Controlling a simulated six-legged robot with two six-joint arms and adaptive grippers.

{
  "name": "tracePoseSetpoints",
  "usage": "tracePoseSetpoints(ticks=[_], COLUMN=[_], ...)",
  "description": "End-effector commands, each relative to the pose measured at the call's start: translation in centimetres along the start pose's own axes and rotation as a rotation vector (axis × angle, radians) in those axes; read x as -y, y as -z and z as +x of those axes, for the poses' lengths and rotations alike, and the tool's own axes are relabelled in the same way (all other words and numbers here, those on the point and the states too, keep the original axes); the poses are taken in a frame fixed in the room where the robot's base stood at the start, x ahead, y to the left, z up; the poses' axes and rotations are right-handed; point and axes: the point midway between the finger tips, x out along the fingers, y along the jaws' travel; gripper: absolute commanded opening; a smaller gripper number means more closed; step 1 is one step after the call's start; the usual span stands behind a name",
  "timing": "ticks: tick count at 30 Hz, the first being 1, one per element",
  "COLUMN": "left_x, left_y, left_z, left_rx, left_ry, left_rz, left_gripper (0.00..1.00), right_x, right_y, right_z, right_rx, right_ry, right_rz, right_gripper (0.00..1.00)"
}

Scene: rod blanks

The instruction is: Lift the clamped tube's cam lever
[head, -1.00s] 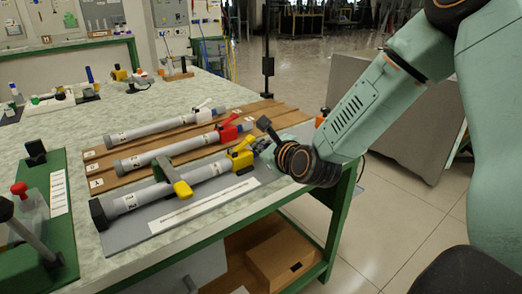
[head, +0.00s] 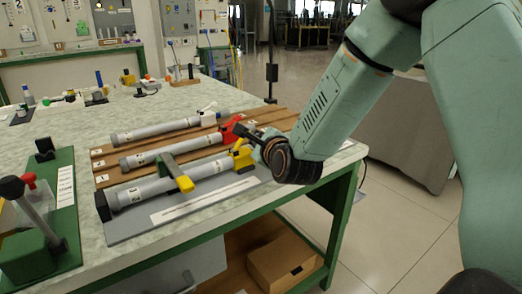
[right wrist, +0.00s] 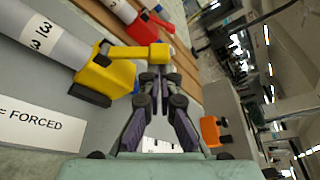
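The clamped tube (head: 135,194) is the front grey tube, lying on a grey plate (head: 120,232) under a green clamp bar with a yellow handle (head: 185,184). Its yellow cam lever (head: 242,157) is at its right end. In the right wrist view the lever's yellow arm (right wrist: 125,53) runs from the yellow body (right wrist: 108,80) to my right gripper's fingertips (right wrist: 158,76). The tips are close together at the arm's end; whether they grip it is unclear. In the head view my right gripper (head: 262,146) is just right of the lever, partly hidden. My left gripper is out of view.
Two more tubes, with a red lever (head: 232,128) and a white lever (head: 207,115), lie behind on wooden boards. A green fixture (head: 62,215) stands at the left. An orange object (right wrist: 211,132) shows right of my gripper in the wrist view.

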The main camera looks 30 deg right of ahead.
Motion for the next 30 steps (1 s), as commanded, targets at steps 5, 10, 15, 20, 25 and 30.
tracePoseSetpoints(ticks=[5,10,15,20,25,30], left_x=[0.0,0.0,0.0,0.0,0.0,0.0], left_y=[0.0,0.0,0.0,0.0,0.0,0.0], left_z=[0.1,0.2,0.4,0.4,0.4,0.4], left_rx=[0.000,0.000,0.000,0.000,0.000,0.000], left_ry=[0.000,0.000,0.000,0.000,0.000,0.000], left_rz=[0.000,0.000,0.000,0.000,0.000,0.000], left_gripper=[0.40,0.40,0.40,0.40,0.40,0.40], right_x=[0.0,0.0,-0.2,-0.2,-0.1,-0.1], right_y=[-1.1,-2.0,-2.7,-3.0,-2.9,-2.9], right_z=[-0.2,-0.5,-0.8,-1.1,-1.1,-1.1], right_rx=[0.001,0.002,0.001,-0.001,-0.001,-0.001], right_ry=[0.053,0.107,0.153,0.182,0.180,0.180], right_rz=[-0.163,-0.312,-0.449,-0.523,-0.519,-0.517], right_gripper=[0.00,0.00,0.00,0.00,0.00,0.00])
